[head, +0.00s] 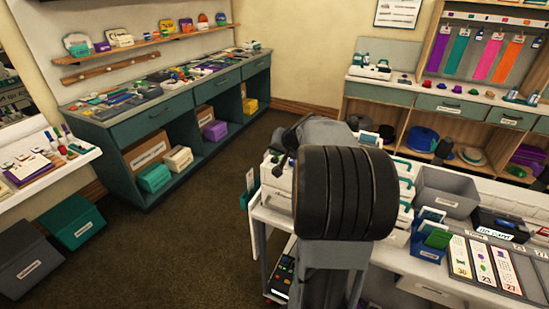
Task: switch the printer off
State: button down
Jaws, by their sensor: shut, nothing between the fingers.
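I cannot tell for sure which thing is the printer. White machine-like bodies with teal parts (276,184) stand on the near white counter (408,262), largely hidden behind my dark arm. No switch or light can be made out on them. Another small white device (370,69) with a teal part stands on the back counter, apart from my arm. My gripper does not show; my arm's ribbed dark link fills the middle of the view.
A grey bin (447,191), a blue holder (428,245) and a card board (484,265) stand on the near counter. A teal cabinet (150,122) with cluttered top lines the left wall. Dark carpet (170,235) is open between. Two lidded boxes (76,222) sit lower left.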

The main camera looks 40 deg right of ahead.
aim_at(276, 158)
jog(key=shift+f+b, duration=0.5)
jog(key=shift+b, duration=0.2)
jog(key=shift+r, duration=0.5)
dwell(0.4)
jog(key=shift+r+p, duration=1.8)
jog(key=shift+r, duration=1.2)
jog(key=shift+f, duration=0.1)
